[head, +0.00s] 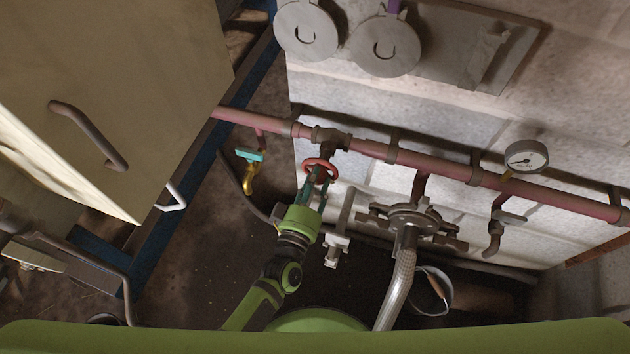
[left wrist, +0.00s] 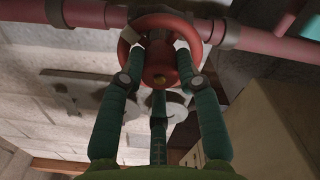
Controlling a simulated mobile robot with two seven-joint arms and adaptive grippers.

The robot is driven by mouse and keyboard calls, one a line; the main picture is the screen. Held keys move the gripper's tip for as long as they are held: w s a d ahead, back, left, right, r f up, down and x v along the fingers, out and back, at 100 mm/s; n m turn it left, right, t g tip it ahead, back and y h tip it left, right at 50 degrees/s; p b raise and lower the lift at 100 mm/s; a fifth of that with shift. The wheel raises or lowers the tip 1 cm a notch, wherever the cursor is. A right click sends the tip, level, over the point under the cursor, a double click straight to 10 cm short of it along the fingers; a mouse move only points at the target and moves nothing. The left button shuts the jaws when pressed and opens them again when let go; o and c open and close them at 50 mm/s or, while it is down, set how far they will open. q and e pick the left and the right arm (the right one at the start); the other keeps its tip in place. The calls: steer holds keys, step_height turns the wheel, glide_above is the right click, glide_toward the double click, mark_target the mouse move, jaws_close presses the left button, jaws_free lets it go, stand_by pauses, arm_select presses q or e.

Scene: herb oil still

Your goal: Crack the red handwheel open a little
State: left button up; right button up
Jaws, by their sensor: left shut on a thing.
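The red handwheel (head: 320,168) sits on a valve below the red pipe, near the middle of the head view. In the left wrist view the red handwheel (left wrist: 198,48) shows as a ring around a red hub, close in front of my gripper. My left gripper (head: 313,187) reaches up to it from below, with its fingertips (left wrist: 160,52) at the rim on either side of the hub. It is shut on the handwheel. The fingertips partly hide the rim. My right gripper is in neither view.
The red pipe (head: 440,170) runs along the block wall, with a pressure gauge (head: 526,157) at right. A flanged fitting (head: 408,222) with a braided hose (head: 397,290) stands right of my gripper. A teal-handled yellow tap (head: 249,172) hangs at left, near a cabinet (head: 130,70). A bucket (head: 430,290) is below.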

arm_select(q)
steer(key=shift+s+f, duration=0.1)
steer(key=shift+f, duration=0.05)
steer(key=o, duration=1.2)
steer(key=shift+c, duration=0.2)
steer(key=v, duration=1.2)
